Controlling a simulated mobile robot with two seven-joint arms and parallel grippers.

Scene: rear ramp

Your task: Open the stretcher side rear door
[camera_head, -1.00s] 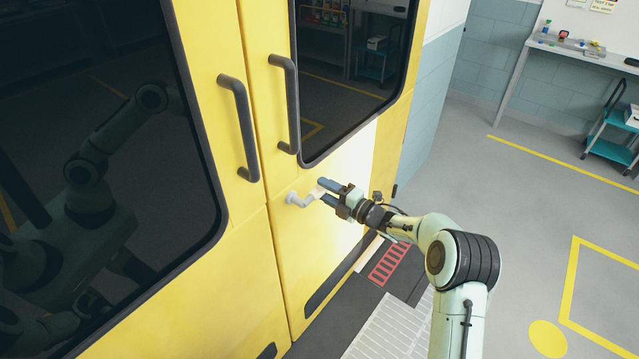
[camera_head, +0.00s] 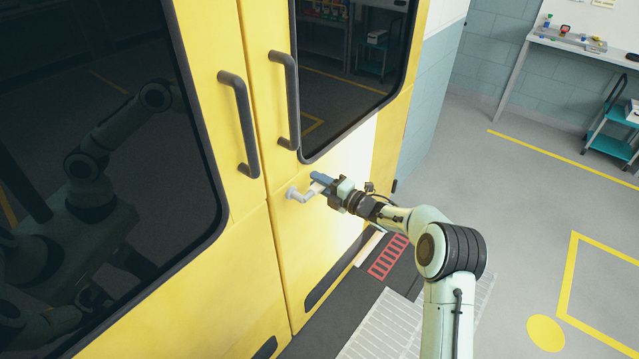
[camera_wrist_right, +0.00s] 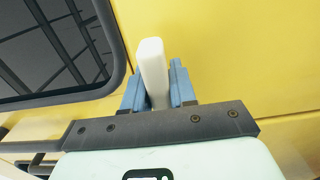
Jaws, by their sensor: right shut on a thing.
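Two yellow rear doors stand side by side and look shut: the left door (camera_head: 235,265) and the right door (camera_head: 290,235), each with a dark window and a long dark grab handle. A small light-coloured lever handle (camera_head: 299,195) sits on the right door below its grab handle. My right gripper (camera_head: 317,184) is shut on the lever's free end. In the right wrist view the pale lever (camera_wrist_right: 152,70) stands between the two blue fingers (camera_wrist_right: 158,88). My left gripper is not in view directly.
The dark grab handles (camera_head: 240,125) and (camera_head: 285,100) stand out from the doors near my right gripper. A grey ramp (camera_head: 385,328) lies below. A workbench (camera_head: 580,45) and a teal cart (camera_head: 612,130) stand at the far right. The floor between is clear.

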